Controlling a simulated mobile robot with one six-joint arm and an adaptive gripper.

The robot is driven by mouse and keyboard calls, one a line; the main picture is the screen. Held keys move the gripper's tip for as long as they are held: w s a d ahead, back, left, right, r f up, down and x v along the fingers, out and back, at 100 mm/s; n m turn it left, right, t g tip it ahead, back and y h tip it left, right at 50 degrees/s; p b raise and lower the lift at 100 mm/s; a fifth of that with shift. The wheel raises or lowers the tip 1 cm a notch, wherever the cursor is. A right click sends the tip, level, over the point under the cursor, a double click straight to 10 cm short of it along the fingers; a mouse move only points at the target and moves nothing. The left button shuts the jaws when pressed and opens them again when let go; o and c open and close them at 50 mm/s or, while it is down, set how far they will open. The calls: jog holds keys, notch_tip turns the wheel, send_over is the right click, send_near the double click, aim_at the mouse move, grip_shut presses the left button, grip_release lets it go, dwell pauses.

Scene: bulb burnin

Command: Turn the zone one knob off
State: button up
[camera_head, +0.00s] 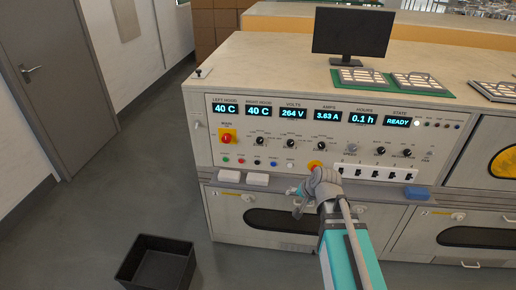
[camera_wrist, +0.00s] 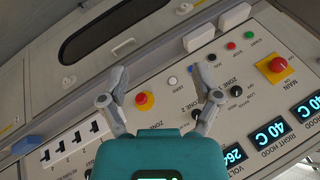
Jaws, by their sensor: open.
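The zone one knob (camera_head: 259,141) is a small black dial on the panel, just right of the yellow and red main switch; its label is too small to read in the head view. In the wrist view, which is turned, the knob (camera_wrist: 237,91) lies right of the right finger, clear of it. Its exact setting cannot be told. My gripper (camera_head: 299,198) is low in front of the panel, right of and below the knob.
The main switch (camera_head: 227,137) and a red-and-yellow emergency button (camera_head: 315,166) stick out from the panel. White blocks (camera_head: 257,179) and a blue block (camera_head: 416,193) rest on the ledge. A black bin (camera_head: 157,262) stands on the floor. The state display (camera_head: 398,121) reads READY.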

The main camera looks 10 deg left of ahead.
aim_at(259, 142)
jog(key=w+a+r+m+t+y+b, duration=0.35)
jog(key=w+a+m+t+b, duration=0.7)
jog(key=w+a+m, duration=0.65)
jog(key=f+m+t+h+b, duration=0.1)
jog(key=m+h, duration=0.1)
jog(key=m, duration=0.3)
jog(key=f+m+h+b, duration=0.1)
jog(key=m+h+b, duration=0.1)
jog(key=m, duration=0.4)
jog(key=f+m+t+h+b, duration=0.1)
jog(key=m+h, duration=0.3)
jog(key=m, duration=0.1)
jog(key=shift+d+f+m+t, duration=0.15)
jog(key=shift+d+m+t, duration=0.05)
jog(key=shift+m+t, duration=0.15)
jog(key=shift+w, duration=0.2)
jog(key=w, duration=1.3)
jog(key=shift+w+d, duration=0.25)
jog(key=shift+d, duration=0.05)
jog(key=shift+a, duration=0.1)
grip_shut()
